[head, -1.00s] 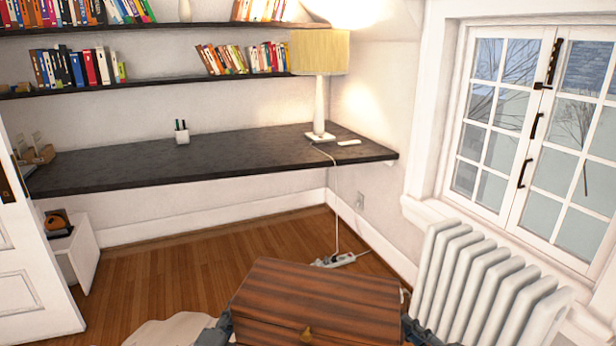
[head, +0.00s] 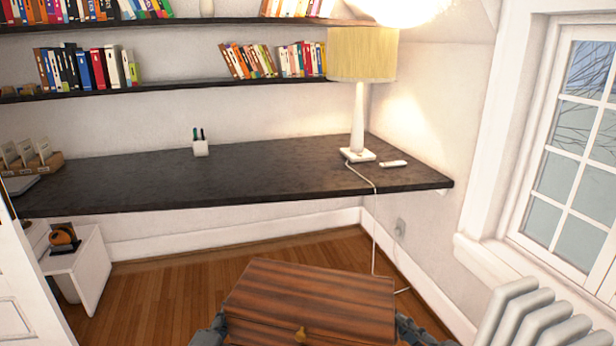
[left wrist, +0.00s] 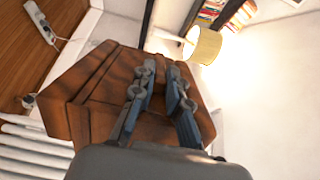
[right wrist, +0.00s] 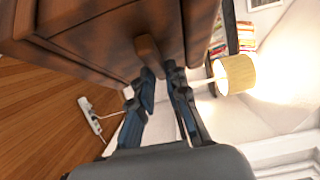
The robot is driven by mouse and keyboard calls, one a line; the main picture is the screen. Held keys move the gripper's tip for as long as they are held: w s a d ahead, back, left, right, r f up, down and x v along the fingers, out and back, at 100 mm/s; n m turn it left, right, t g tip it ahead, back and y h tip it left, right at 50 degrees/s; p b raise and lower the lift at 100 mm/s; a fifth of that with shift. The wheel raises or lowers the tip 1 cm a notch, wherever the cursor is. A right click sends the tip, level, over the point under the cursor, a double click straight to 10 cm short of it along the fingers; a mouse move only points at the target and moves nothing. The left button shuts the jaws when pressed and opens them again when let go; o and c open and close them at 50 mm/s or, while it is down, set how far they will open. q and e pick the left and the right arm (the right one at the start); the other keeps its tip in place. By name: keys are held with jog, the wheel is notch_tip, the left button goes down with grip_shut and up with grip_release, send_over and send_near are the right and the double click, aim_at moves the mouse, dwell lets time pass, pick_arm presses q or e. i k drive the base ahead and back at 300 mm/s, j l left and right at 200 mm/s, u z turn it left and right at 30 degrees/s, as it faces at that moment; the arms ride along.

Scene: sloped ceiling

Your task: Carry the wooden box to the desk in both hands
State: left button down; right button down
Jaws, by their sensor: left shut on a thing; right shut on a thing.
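The wooden box (head: 310,300), dark striped wood with a small brass-coloured catch at its front, is held level at the bottom middle of the head view. My left gripper (head: 212,334) is at its left side and my right gripper (head: 408,328) at its right side. In the right wrist view my right gripper (right wrist: 160,75) is shut on a wooden handle (right wrist: 149,52) of the box. In the left wrist view my left gripper (left wrist: 160,75) is shut against the box (left wrist: 88,100); the gripped part is hidden. The black desk (head: 270,185) stands ahead, beyond the box.
A lamp (head: 358,110) and a small white object stand at the desk's right, a pen cup (head: 200,146) at the back, card holders (head: 30,158) at the left. The desk's front middle is clear. A radiator (head: 530,318) is at right, a white stand (head: 80,265) at left.

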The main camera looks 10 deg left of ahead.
aim_at(237, 171)
jog(key=i+l+u, duration=0.15)
jog(key=i+u, duration=0.2)
jog(key=i, duration=0.3)
jog(key=i+l+u, duration=0.3)
jog(key=i, duration=0.3)
jog(key=i+l+u, duration=0.35)
jog(key=i+l, duration=0.15)
jog(key=i, duration=0.1)
